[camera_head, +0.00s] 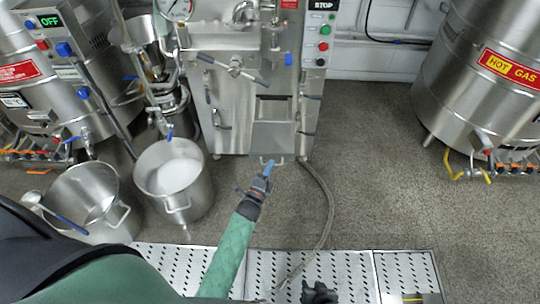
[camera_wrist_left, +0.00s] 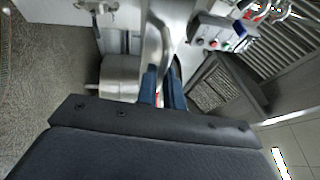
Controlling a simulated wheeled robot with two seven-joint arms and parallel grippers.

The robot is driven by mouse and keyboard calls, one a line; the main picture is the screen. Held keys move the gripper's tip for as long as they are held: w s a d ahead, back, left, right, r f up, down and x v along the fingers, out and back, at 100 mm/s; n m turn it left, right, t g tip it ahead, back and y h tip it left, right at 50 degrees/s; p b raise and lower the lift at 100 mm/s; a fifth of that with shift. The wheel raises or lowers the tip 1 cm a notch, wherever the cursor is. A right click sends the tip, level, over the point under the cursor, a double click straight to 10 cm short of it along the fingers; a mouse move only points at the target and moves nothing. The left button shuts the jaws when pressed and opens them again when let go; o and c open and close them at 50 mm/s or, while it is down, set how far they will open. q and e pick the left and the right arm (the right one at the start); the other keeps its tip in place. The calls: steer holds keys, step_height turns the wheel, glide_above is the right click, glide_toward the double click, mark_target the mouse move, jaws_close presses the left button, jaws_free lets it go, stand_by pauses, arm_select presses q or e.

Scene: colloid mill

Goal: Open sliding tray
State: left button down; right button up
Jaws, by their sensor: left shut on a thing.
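The sliding tray (camera_head: 272,137) is a grey metal piece low on the front of the steel mill cabinet (camera_head: 222,110). Its light handle (camera_head: 279,161) sticks out at its lower front edge. My left gripper (camera_head: 267,170) reaches up to this handle with its blue fingers. In the left wrist view, the fingers (camera_wrist_left: 162,88) are shut on a shiny metal bar (camera_wrist_left: 155,45), the tray handle. The fingers hide part of the handle. My right gripper (camera_head: 319,292) shows as a dark shape at the bottom edge; its fingers cannot be made out.
Two steel pots (camera_head: 178,182) stand on the floor left of the tray, one holding white material. A grey hose (camera_head: 326,205) curves along the floor on the right. A perforated metal grate (camera_head: 345,275) lies in front. The floor further right is clear up to the hot gas tank (camera_head: 465,95).

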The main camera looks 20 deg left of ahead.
arm_select(q)
steer(key=shift+s+d, duration=0.15)
steer(key=shift+s, duration=0.45)
arm_select(e)
steer(key=shift+a+r, duration=0.1)
steer(key=shift+r, duration=0.35)
arm_select(q)
steer(key=c, duration=1.5)
jaws_free()
steer(key=shift+c, duration=0.2)
steer(key=shift+s, duration=0.1)
